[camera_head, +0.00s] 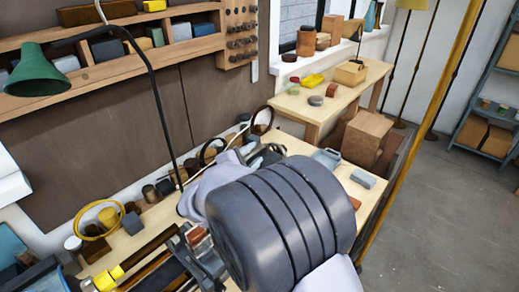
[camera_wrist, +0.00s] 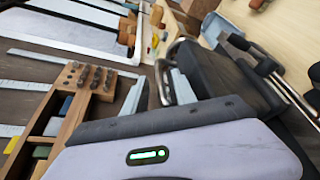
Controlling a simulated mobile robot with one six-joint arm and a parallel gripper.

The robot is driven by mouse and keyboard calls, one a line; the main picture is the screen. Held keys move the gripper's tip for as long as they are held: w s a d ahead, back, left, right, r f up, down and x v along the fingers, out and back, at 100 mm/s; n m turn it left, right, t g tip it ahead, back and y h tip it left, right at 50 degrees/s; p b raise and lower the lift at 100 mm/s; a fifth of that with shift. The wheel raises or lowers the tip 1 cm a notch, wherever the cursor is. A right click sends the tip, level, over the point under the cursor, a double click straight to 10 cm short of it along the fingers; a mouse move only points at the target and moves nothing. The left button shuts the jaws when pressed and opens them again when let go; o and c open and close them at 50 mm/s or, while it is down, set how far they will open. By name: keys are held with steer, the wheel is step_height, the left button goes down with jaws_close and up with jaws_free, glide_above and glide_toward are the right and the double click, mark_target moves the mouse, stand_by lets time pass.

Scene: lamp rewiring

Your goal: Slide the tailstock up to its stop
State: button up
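A lathe-like machine with long dark rails (camera_head: 160,268) lies at the lower left of the head view. A grey metal block (camera_head: 208,262) sits at its right end, partly behind my arm. I cannot tell for sure whether this block is the tailstock, and no stop can be made out. In the wrist view my gripper (camera_wrist: 158,92) shows two pale grey fingers standing apart past a dark strip, with nothing clearly held between them. In the head view my big dark arm joint covers much of the bench, and my gripper lies beyond it, apart from the block.
A green lamp (camera_head: 38,75) on a bent black arm rises over the bench. A yellow cable coil (camera_head: 98,222) and small pots lie along the back. A grey tray (camera_head: 327,158) and a small grey block (camera_head: 362,179) lie at the right. Open floor is farther right.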

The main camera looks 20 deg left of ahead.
steer(key=shift+x, duration=1.4)
jaws_close()
stand_by(0.4)
